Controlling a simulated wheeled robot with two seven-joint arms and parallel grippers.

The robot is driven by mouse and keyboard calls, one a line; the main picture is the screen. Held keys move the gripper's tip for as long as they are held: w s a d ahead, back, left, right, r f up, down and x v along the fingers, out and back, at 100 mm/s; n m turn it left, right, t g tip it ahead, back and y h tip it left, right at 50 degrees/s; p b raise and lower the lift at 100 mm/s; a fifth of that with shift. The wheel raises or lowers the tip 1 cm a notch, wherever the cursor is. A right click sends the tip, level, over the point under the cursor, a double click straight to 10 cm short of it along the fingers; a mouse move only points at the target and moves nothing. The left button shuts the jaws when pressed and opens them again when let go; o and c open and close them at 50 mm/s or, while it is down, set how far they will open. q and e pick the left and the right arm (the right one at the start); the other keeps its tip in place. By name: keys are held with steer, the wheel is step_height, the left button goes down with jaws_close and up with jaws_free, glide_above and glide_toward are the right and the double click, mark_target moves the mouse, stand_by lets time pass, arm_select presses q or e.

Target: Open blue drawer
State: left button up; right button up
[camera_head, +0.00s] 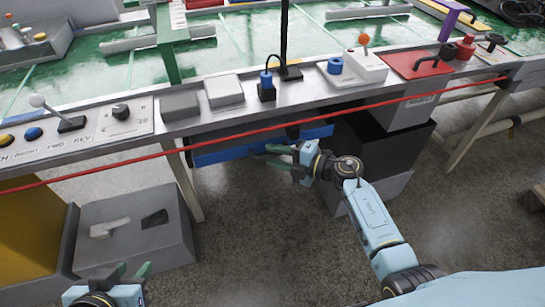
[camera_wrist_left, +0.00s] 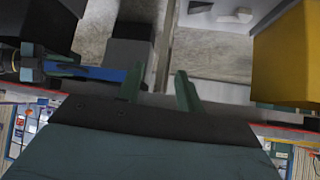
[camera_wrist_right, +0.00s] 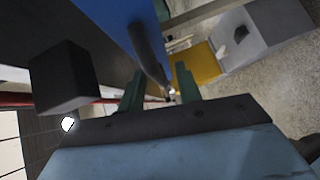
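The blue drawer (camera_head: 235,149) is under the workbench, its long front below the red cord. It fills the upper part of the right wrist view (camera_wrist_right: 115,22), where a dark curved handle (camera_wrist_right: 150,52) stands out from it. My right gripper (camera_head: 272,155) is at the drawer front. Its green fingers are apart (camera_wrist_right: 158,82), and the handle appears between or just beyond their tips; contact cannot be told. My left gripper (camera_head: 132,271) is low at the left, away from the drawer. Its fingers are apart and empty in the left wrist view (camera_wrist_left: 157,85).
A red cord (camera_head: 210,146) runs along the bench front. A grey box (camera_head: 135,225) and a yellow panel (camera_head: 30,235) stand on the floor at left. A black box (camera_head: 395,145) is under the bench, right of the drawer. The floor in front is clear.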

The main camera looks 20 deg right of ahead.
steer(key=shift+w+a, duration=0.35)
steer(key=shift+a, duration=0.1)
jaws_close()
